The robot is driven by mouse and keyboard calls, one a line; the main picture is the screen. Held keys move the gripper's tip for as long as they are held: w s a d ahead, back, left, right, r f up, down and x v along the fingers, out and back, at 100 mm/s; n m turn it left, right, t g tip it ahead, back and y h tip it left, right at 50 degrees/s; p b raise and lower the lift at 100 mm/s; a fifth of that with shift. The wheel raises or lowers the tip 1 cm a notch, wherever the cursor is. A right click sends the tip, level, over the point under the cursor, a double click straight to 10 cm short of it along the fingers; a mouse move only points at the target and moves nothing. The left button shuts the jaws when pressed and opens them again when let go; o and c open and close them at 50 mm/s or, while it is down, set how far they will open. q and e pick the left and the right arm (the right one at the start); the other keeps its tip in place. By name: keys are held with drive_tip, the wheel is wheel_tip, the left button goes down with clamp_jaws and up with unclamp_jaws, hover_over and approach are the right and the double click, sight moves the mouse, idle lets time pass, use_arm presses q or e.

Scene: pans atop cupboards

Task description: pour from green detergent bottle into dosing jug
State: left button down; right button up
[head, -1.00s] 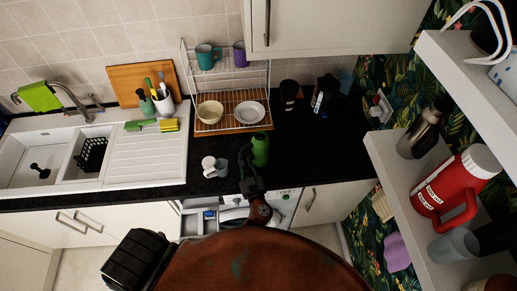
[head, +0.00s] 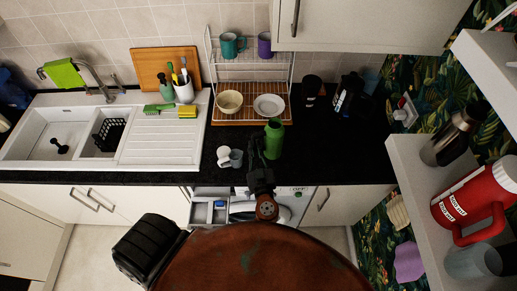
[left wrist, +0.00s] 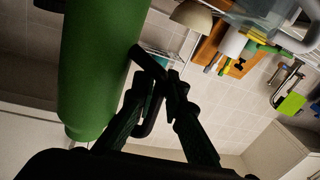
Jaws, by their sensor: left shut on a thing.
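The green detergent bottle (head: 273,142) stands upright on the black worktop near its front edge. It fills the left of the left wrist view (left wrist: 98,60), where the picture is turned over. My left gripper (head: 256,150) is beside it on the left, its fingers close together and one fingertip against the bottle's side. The left wrist view shows the fingers (left wrist: 162,75) too; the exact contact is hard to see. The clear grey dosing jug (head: 236,158) stands left of my gripper, beside a white cup-like thing (head: 223,155). My right gripper is out of view.
A dish rack (head: 250,118) with a bowl and plate stands behind. The sink (head: 60,135) is at the left. A shelf (head: 408,175) at the right holds a red flask (head: 470,205). An open drawer (head: 209,207) is below the worktop.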

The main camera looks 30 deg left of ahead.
use_arm(q)
drive_tip(key=s+r+b, duration=0.2)
drive_tip(key=s+r, duration=0.3)
drive_tip(key=s, duration=0.4)
drive_tip(key=shift+s+d, duration=0.25)
drive_tip(key=shift+d, duration=0.15)
